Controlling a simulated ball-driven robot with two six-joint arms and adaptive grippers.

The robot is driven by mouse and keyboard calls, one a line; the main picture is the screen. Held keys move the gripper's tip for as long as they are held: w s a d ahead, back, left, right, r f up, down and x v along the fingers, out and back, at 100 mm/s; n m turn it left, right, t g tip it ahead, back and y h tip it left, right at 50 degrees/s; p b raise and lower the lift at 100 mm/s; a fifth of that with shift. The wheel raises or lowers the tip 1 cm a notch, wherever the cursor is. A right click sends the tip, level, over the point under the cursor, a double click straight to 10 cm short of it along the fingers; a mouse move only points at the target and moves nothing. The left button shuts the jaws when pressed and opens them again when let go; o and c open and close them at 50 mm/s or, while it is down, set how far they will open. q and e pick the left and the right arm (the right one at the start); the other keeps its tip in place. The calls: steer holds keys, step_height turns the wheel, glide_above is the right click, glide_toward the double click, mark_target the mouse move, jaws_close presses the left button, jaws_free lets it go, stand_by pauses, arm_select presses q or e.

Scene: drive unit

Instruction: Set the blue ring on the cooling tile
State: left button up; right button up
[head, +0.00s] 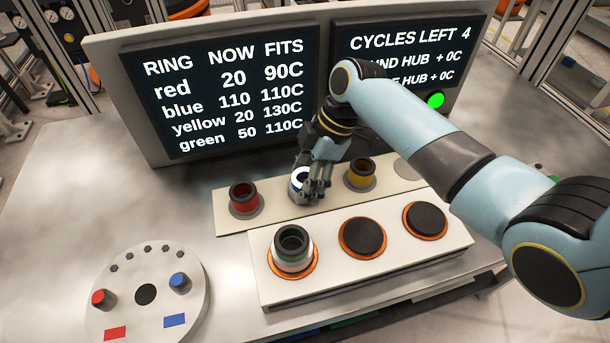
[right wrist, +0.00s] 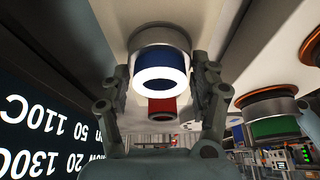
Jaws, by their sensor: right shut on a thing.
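My right gripper (head: 313,186) is shut on the blue ring (head: 299,178), over the beige strip (head: 232,222) between the red and yellow rings. In the right wrist view, the blue ring (right wrist: 163,66) sits between both fingers, with a bright white end face. I cannot tell whether it touches the strip. No tile is labelled as the cooling tile; a bare grey disc (head: 407,169) shows at the strip's right end, partly behind my arm. The screen (head: 225,90) reads blue now 110, fits 110C. My left gripper is not in view.
The red ring (head: 244,198) and yellow ring (head: 360,173) stand on the strip. The white block (head: 365,276) in front has three orange-rimmed seats; the green ring (head: 292,244) is on the left one, and black caps show on the others. A round plate (head: 145,322) with pegs lies front left.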

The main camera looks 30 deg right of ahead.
steer(key=shift+f, duration=0.1)
steer(key=o, duration=1.5)
steer(key=shift+o, duration=0.2)
steer(key=v, duration=1.2)
steer(key=shift+b, duration=0.35)
steer(key=shift+s, duration=0.2)
